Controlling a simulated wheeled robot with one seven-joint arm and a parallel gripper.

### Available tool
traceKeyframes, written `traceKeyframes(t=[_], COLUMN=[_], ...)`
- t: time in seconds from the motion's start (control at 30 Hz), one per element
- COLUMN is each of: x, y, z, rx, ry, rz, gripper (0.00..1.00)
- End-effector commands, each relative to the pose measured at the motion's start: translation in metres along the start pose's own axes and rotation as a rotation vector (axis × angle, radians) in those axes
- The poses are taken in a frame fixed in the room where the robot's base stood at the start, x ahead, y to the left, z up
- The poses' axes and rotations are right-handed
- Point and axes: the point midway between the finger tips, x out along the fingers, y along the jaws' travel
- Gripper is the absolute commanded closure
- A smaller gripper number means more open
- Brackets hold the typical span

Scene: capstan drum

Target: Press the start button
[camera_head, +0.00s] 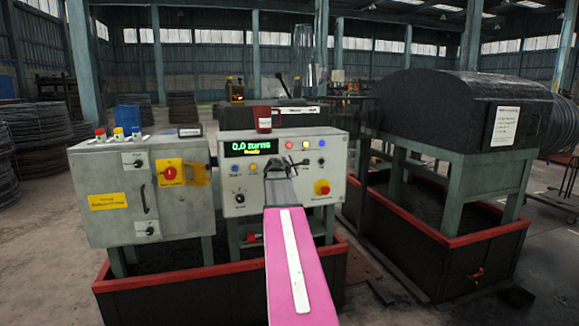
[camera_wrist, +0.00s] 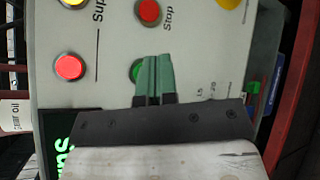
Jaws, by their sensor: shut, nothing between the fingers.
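The grey control panel (camera_head: 236,200) has a lit display (camera_head: 249,147) reading "0.0 turns". In the wrist view, a green button (camera_wrist: 136,71) is partly covered by my gripper's fingers; its label is hidden, so I cannot confirm it is the start button. A red button (camera_wrist: 148,12) labelled "Stop" is above it in that view. My gripper (camera_wrist: 157,60) is shut and empty, its tips over or beside the green button. Contact cannot be told. In the head view my gripper (camera_head: 283,163) is in front of the panel's middle.
A red light (camera_wrist: 70,67) is left of the green button in the wrist view. A red emergency-stop knob (camera_head: 322,187) on yellow is at the panel's lower right. A grey cabinet (camera_head: 95,162) stands left, and a dark hooded machine (camera_head: 437,110) right.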

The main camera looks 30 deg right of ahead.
Motion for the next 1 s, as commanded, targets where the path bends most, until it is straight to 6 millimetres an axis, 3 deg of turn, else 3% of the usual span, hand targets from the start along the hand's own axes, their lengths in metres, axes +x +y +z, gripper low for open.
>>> traceKeyframes(t=[0.27, 1.0], x=[0.018, 0.018], y=[0.013, 0.013], z=[-0.013, -0.013], rx=[0.001, 0.001], ry=[0.000, 0.000], rz=[0.000, 0.000], gripper=[1.00, 1.00])
